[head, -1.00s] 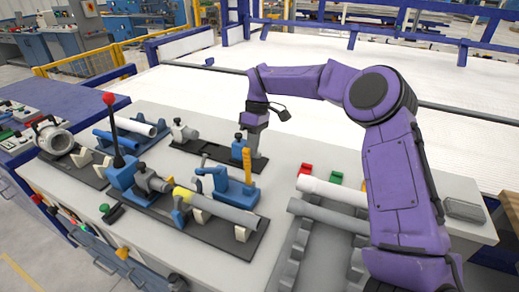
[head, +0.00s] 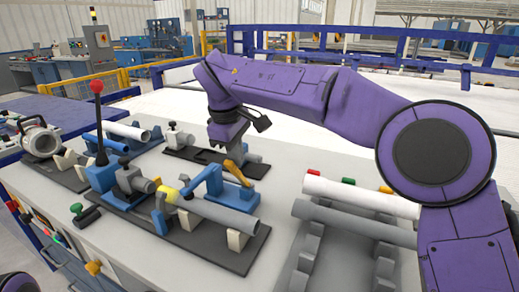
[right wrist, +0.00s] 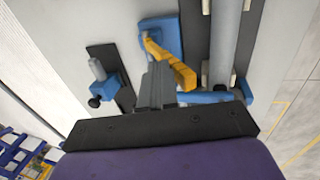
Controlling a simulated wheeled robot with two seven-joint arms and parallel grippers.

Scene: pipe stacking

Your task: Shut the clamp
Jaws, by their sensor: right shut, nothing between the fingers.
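The clamp (head: 208,184) is a blue toggle piece on the dark front fixture, with an orange handle (head: 237,173). Its blue arm reaches over to the grey pipe (head: 218,216), which lies in the fixture. My right gripper (head: 227,148) is shut and empty, just behind and above the handle. In the right wrist view the shut fingers (right wrist: 155,75) are beside the orange handle (right wrist: 171,62), close to it; I cannot tell whether they touch. The blue arm (right wrist: 215,97) crosses the pipe's end there, partly hidden by my gripper body. My left gripper is out of view.
A red-knobbed lever (head: 97,88) stands upright at the fixture's left. Another dark fixture (head: 180,140) lies behind. A rack (head: 305,255) with a white pipe (head: 360,196) and a grey pipe (head: 355,222) is at the right. Bare table shows between fixture and rack.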

